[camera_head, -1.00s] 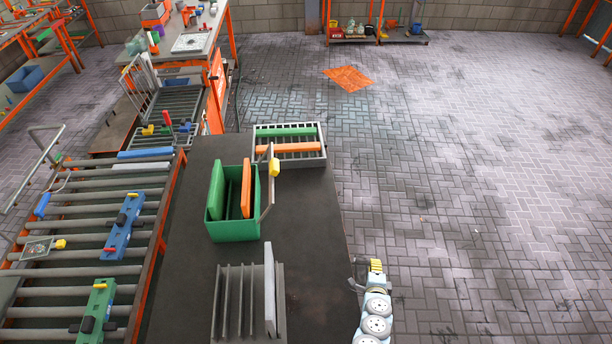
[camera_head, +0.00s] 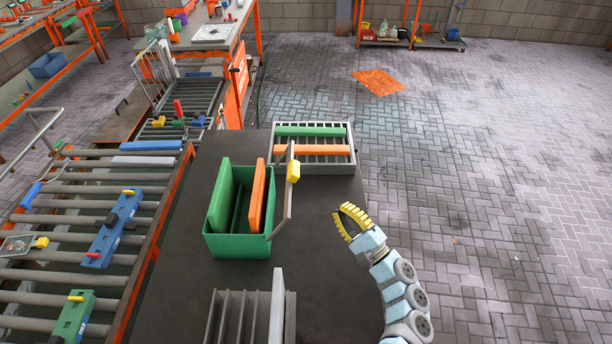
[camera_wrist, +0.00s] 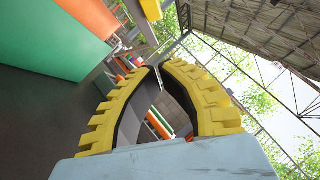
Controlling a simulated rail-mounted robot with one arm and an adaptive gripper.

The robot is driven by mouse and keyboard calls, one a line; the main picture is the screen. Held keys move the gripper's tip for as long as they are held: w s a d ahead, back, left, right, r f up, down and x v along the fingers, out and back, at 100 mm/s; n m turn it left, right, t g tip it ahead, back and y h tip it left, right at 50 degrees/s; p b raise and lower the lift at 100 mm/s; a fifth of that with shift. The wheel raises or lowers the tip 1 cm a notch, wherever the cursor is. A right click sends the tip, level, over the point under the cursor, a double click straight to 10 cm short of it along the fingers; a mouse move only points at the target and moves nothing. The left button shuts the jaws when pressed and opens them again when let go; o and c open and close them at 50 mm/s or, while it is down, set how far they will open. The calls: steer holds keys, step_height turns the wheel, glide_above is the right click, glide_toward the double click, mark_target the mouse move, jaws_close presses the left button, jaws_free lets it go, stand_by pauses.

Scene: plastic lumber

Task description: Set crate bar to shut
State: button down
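The green crate (camera_head: 240,245) stands on the dark table with a green board (camera_head: 221,195) and an orange board (camera_head: 257,195) upright in it. The grey crate bar (camera_head: 288,205) with a yellow grip (camera_head: 293,171) stands out at the crate's right side, swung away from its top. My gripper (camera_head: 342,209) is right of the bar, near the table's right edge, apart from it and empty. The yellow grip also shows at the top of the wrist view (camera_wrist: 151,9).
A grey slatted crate (camera_head: 345,166) with a green and an orange board lies behind the green crate. A grey slotted rack (camera_head: 236,312) stands at the table's front. A roller conveyor (camera_head: 70,232) runs along the left. The floor on the right is clear.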

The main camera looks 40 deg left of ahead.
steer(key=s+p+x, duration=0.1)
steer(key=x, duration=1.2)
steer(key=shift+s, duration=0.65)
steer(key=shift+r+p, duration=0.3)
steer(key=shift+p, duration=0.2)
